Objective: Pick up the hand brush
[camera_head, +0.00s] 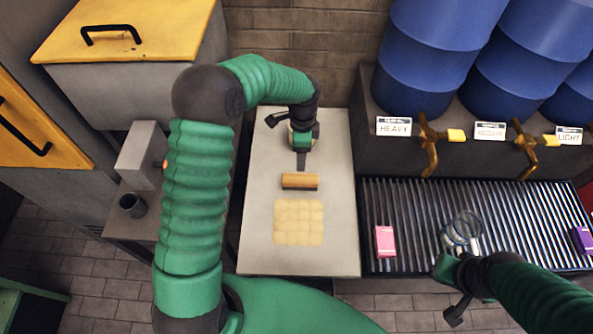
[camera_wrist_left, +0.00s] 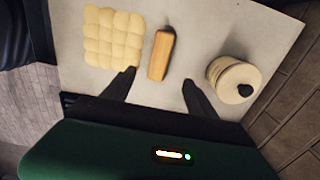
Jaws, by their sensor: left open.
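The hand brush (camera_head: 300,182) is a tan wooden block with a dark underside, lying on the pale bench top just behind a cream quilted pad. In the left wrist view the brush (camera_wrist_left: 161,55) lies ahead of my left gripper (camera_wrist_left: 158,78), between the lines of its two dark fingers. The left gripper is open and empty; in the head view its fingers (camera_head: 301,162) are just behind the brush, pointing down. My right gripper (camera_head: 446,272) is low over the front of the ribbed rack, and its fingers cannot be made out.
The quilted pad (camera_head: 298,222) lies in front of the brush. A cream round pot with a dark knob (camera_wrist_left: 235,80) stands on the other side. A pink box (camera_head: 385,242), a glass jar (camera_head: 461,232) and a purple box (camera_head: 582,239) are on the rack, below barrel taps (camera_head: 430,145).

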